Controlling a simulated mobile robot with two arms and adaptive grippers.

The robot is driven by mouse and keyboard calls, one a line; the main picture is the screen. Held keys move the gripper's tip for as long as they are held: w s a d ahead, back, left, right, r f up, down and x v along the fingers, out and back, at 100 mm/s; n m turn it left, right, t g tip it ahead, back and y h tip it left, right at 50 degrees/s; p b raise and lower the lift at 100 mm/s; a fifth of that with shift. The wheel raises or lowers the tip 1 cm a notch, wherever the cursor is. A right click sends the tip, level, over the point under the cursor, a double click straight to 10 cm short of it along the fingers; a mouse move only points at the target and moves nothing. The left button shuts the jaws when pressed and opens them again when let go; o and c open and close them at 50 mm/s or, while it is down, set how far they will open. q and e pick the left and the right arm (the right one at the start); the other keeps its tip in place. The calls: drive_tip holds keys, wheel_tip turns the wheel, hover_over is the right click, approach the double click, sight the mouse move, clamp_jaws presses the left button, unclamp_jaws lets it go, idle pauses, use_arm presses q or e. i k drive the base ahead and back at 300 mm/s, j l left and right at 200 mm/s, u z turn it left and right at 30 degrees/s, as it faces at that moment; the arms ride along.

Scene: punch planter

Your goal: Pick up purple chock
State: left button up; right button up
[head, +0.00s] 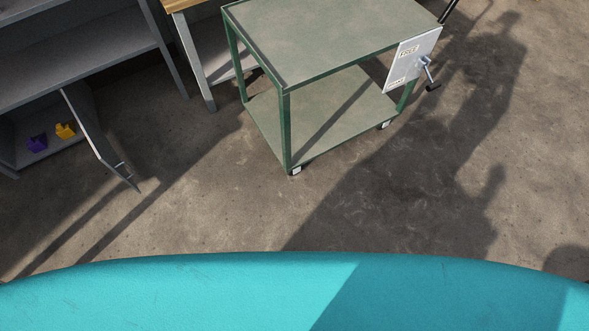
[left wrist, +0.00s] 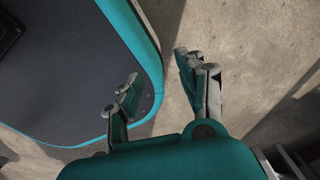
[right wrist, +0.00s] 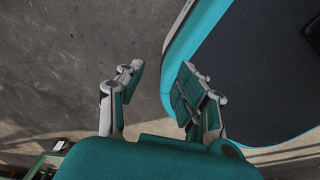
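The purple chock (head: 37,143) sits on the bottom shelf of the grey cabinet at the far left of the head view. A yellow chock (head: 65,130) sits just to its right, a little farther back. My left gripper (left wrist: 160,80) is open and empty in the left wrist view, above the floor beside my own base. My right gripper (right wrist: 155,85) is open and empty in the right wrist view, also beside my base. Neither gripper shows in the head view, and both are away from the chocks.
The grey cabinet (head: 85,58) has an open door (head: 95,135) standing out over the floor, right of the chocks. A green cart (head: 330,40) on casters stands ahead, with a sign (head: 411,60) and a crank. Concrete floor (head: 200,205) between my base and these is clear.

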sight(38, 144)
drive_tip(key=u, duration=0.5)
drive_tip(key=i+j+u, duration=0.2)
drive_tip(key=u, duration=0.25)
drive_tip(key=i+j+u, duration=0.1)
drive_tip(key=i+u, duration=0.15)
drive_tip(key=u, duration=0.2)
drive_tip(key=i+u, duration=0.25)
drive_tip(key=u, duration=0.2)
drive_tip(key=i+l+u, duration=0.15)
drive_tip(key=i, duration=0.7)
